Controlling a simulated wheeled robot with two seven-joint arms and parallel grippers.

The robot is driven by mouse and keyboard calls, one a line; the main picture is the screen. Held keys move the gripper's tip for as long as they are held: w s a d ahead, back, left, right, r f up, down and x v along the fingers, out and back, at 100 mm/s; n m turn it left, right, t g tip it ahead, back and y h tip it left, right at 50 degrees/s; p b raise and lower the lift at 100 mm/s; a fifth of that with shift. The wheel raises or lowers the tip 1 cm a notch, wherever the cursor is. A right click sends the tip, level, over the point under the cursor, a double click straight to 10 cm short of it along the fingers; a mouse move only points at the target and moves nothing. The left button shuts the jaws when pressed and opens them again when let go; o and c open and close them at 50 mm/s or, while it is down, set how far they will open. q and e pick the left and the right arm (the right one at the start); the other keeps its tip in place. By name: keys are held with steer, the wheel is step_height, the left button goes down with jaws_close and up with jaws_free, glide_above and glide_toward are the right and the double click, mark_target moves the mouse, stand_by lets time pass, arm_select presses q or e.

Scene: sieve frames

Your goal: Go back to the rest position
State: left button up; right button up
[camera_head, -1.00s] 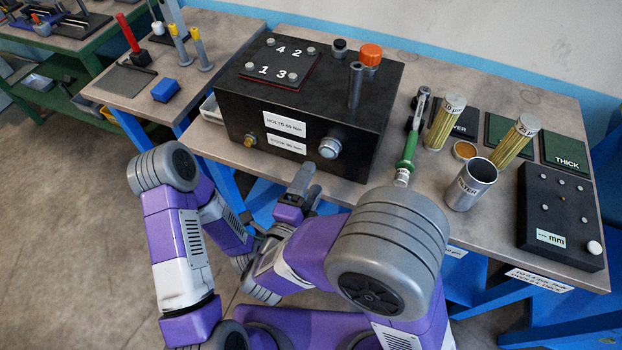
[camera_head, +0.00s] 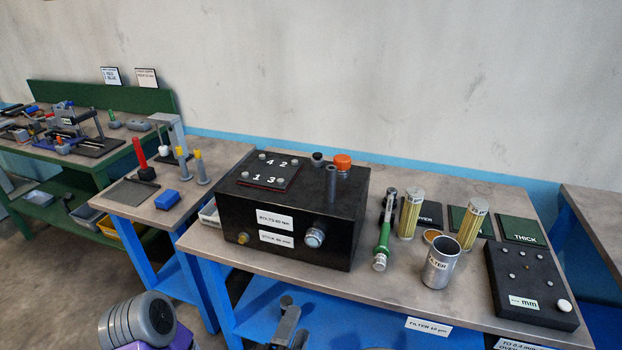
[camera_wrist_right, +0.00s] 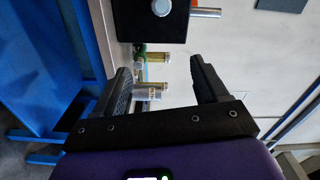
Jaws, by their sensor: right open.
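My right gripper (camera_head: 288,322) shows at the bottom edge of the head view, in front of the workbench and below its top. In the right wrist view my right gripper (camera_wrist_right: 160,78) has its two dark fingers well apart, with nothing between them. Beyond the fingers lie the bench and the black box at a distance. A grey and purple part of my arm shows at the bottom left of the head view. My left gripper is not in view.
The blue workbench (camera_head: 290,283) carries a black box (camera_head: 290,225) with numbered bolts, a green-handled tool (camera_head: 382,245), a metal filter cup (camera_head: 440,263), two mesh cylinders and a black plate (camera_head: 530,287). A side table (camera_head: 133,207) stands left. Floor is free at lower left.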

steer(key=w+d+f+n+g+y+p, duration=0.2)
steer(key=w+d+f+n+g+y, duration=0.15)
steer(key=f, duration=0.45)
steer(key=w+d+f+n+g+y+p, duration=0.25)
steer(key=w+f+n, duration=0.2)
steer(key=f, duration=0.45)
arm_select(q)
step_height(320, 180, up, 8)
steer(key=p, duration=0.3)
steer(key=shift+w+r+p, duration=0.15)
steer(key=shift+p, duration=0.25)
arm_select(e)
steer(key=s+d+f+n+g+y, duration=0.2)
steer(key=s+d+f+n+g, duration=0.1)
steer(key=s, duration=0.5)
steer(key=s+d+f+n+g+y, duration=0.1)
steer(key=s+d+f+n+g, duration=0.2)
steer(key=s+f+n+g, duration=0.2)
steer(key=s+f+g, duration=0.2)
steer(key=s+f, duration=0.1)
steer(key=s, duration=0.1)
steer(key=shift+d+f+g+y, duration=0.15)
steer(key=shift+d+g+y, duration=0.15)
steer(key=shift+d+y, duration=0.1)
steer(key=shift+s, duration=0.1)
